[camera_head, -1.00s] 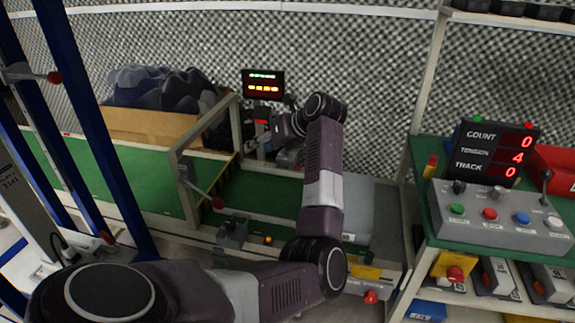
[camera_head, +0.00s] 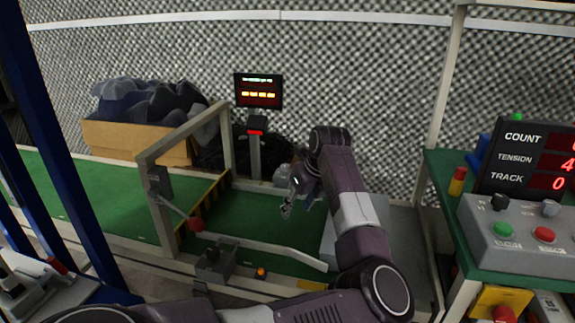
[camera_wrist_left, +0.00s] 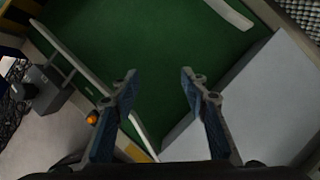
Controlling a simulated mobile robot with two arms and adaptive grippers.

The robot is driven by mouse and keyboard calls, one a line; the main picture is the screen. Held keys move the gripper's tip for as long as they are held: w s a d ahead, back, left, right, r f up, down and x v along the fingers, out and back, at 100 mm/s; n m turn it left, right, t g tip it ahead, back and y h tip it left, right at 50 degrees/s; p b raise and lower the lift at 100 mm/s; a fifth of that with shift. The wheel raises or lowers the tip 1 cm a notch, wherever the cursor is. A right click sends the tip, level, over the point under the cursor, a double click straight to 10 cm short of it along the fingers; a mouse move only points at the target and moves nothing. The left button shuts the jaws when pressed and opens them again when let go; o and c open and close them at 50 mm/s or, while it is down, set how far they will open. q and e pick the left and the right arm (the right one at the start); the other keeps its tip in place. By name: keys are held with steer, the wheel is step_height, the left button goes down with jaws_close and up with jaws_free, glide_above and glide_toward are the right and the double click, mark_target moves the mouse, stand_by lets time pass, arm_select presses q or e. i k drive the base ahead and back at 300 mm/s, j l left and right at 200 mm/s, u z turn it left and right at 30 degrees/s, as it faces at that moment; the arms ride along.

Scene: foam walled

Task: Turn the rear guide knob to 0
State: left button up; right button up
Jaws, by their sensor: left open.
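I cannot make out for certain which part is the rear guide knob. The green belt (camera_head: 95,200) has a pale guide rail (camera_head: 285,251) along its near side; in the left wrist view another pale bar (camera_wrist_left: 230,12) shows at the top. A small orange knob (camera_head: 261,272) sits at the belt's near edge beside a grey box (camera_head: 215,262); it also shows in the left wrist view (camera_wrist_left: 92,118). My left gripper (camera_head: 288,208) is open and empty above the belt, fingers downward, beyond the near rail. My right gripper is not in view.
A frame with a red-ended lever (camera_head: 195,224) spans the belt at left. A post with a lit display (camera_head: 258,91) stands behind. A pale grey block (camera_wrist_left: 235,110) lies beside my gripper. A control box (camera_head: 520,235) and COUNT/TENSION/TRACK display (camera_head: 530,158) stand at right.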

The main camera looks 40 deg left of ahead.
mark_target(285, 168)
steer(key=i+j, duration=0.35)
steer(key=j, duration=0.15)
steer(key=i+j, duration=0.3)
steer(key=j, duration=0.25)
